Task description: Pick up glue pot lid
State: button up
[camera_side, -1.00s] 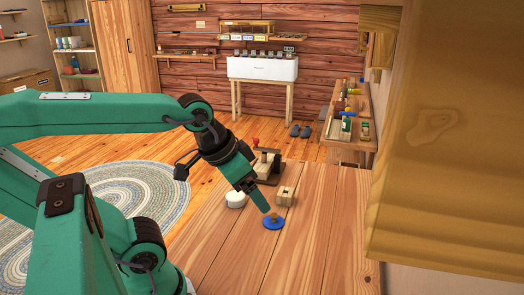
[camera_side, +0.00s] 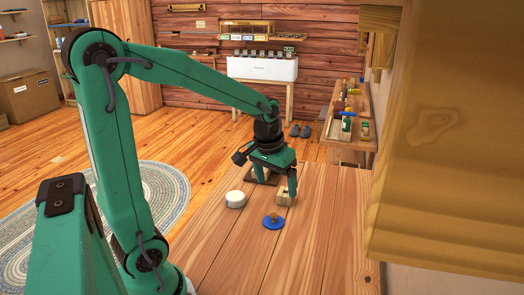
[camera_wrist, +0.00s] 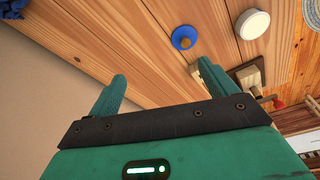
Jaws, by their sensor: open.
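The glue pot lid (camera_side: 273,224) appears to be the blue disc with a brown knob, lying on the wooden table. In the wrist view the lid (camera_wrist: 183,37) shows beyond the fingertips, apart from them. My gripper (camera_side: 277,190) is open, fingers pointing down, behind the lid in the side view and close to a small wooden block. Its two fingers (camera_wrist: 163,72) are spread and empty in the wrist view. A white round pot or puck (camera_side: 235,199) stands left of the lid.
The small wooden block (camera_side: 283,198) is beside a fingertip; whether they touch I cannot tell. A darker wooden stand (camera_side: 262,175) is partly hidden behind my gripper. The table (camera_side: 315,240) is clear in front and right of the lid.

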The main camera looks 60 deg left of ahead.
aim_at(273, 214)
jog(key=w+a+f+n, duration=0.1)
jog(key=a+f, duration=0.1)
jog(key=f, duration=0.1)
jog(key=w+a+f+n+g, duration=0.1)
jog(key=a+f, duration=0.2)
jog(key=f, duration=0.1)
jog(key=w+a+f+g, duration=0.1)
jog(key=w+a+f, duration=0.1)
jog(key=f, duration=0.1)
jog(key=shift+w+a+f+n+h, duration=0.1)
jog(key=shift+a+f+n+h, duration=0.1)
jog(key=shift+a+n+h, duration=0.15)
jog(key=shift+d+f, duration=0.15)
jog(key=shift+f, duration=1.8)
jog(key=shift+d+f, duration=0.1)
jog(key=shift+f, duration=1.85)
jog(key=shift+c, duration=0.5)
jog(key=c, duration=1)
